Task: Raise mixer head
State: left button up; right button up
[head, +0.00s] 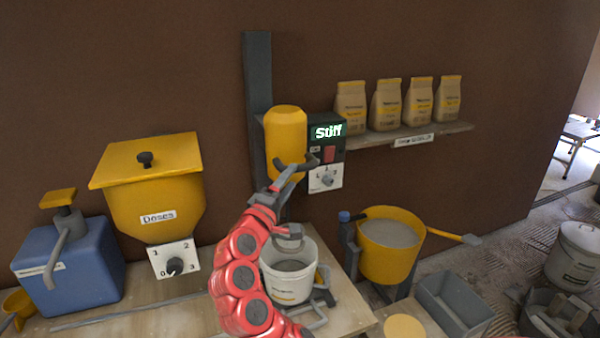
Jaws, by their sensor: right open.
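The yellow mixer head (287,128) is mounted on a dark upright post (258,80) at the back of the bench. Below it stands a white bucket (290,287) with grey contents. A grey mixing part (288,242) shows at the bucket's mouth, partly behind my arm. My right gripper (295,168), on the red arm, is open in front of the lower part of the mixer head. I cannot tell whether its fingers touch the head or a handle there. My left gripper is out of view.
A control box (327,150) reading "Stiff" adjoins the head on the right. A yellow hopper (155,190) and blue container (75,265) stand left. A shelf (440,130) holds several bags. A yellow tub (390,262) and grey bin (455,303) are at right.

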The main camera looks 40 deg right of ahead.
jog(key=b+v, duration=0.1)
jog(key=v, duration=0.6)
jog(key=shift+s+a, duration=0.2)
jog(key=shift+a, duration=0.15)
jog(key=shift+f, duration=0.1)
